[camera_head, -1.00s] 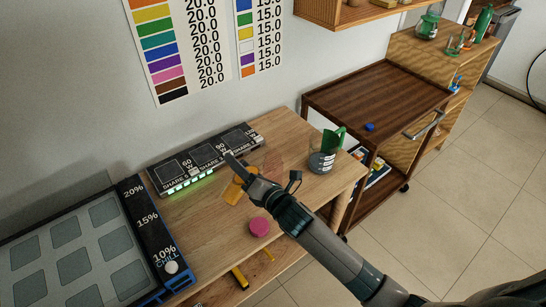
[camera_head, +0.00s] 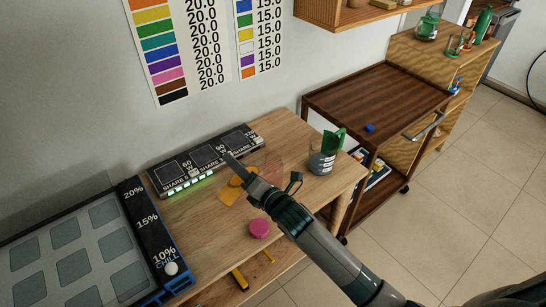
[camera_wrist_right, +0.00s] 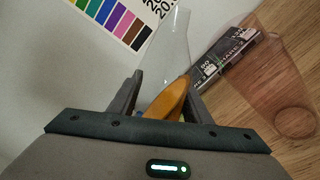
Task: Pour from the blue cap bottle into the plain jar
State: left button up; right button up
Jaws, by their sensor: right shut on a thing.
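My right gripper (camera_head: 243,175) is above the wooden worktop, in front of the black display strip. In the right wrist view it (camera_wrist_right: 162,95) is shut on a clear, tapering vessel (camera_wrist_right: 168,50), which I take to be the blue cap bottle. Orange liquid (camera_wrist_right: 168,101) lies low in it, with a slanted surface. In the head view orange (camera_head: 236,181) shows beside the fingers; the bottle's outline is hard to make out. A faint reddish see-through vessel (camera_wrist_right: 275,90), probably the plain jar, stands at the right of the wrist view. My left gripper is not in view.
A grey-bottomed container (camera_head: 321,164) with a green part stands on the worktop's right. A pink disc (camera_head: 259,228) lies near the front. The display strip (camera_head: 205,160) runs along the wall. A dark cart (camera_head: 375,95) with a blue piece (camera_head: 369,128) stands at right.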

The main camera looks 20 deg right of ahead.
jog(key=shift+s+a+r, duration=0.1)
jog(key=shift+a+r, duration=0.05)
jog(key=shift+r, duration=0.2)
jog(key=shift+r+m, duration=0.15)
jog(key=shift+m, duration=0.25)
jog(key=shift+a+m+b, duration=0.15)
jog(key=shift+m+b, duration=0.15)
jog(key=shift+m, duration=0.5)
jog(key=shift+r+m, duration=0.55)
jog(key=shift+m, duration=0.25)
dwell(0.4)
jog(key=shift+d+r+m+p, duration=0.2)
jog(key=shift+r+m+p, duration=0.6)
jog(key=shift+p, duration=0.45)
jog(key=shift+d+r+m+y+p, duration=0.25)
jog(key=shift+r+m+y+p, duration=0.15)
jog(key=shift+r+m+p, duration=0.9)
dwell(2.7)
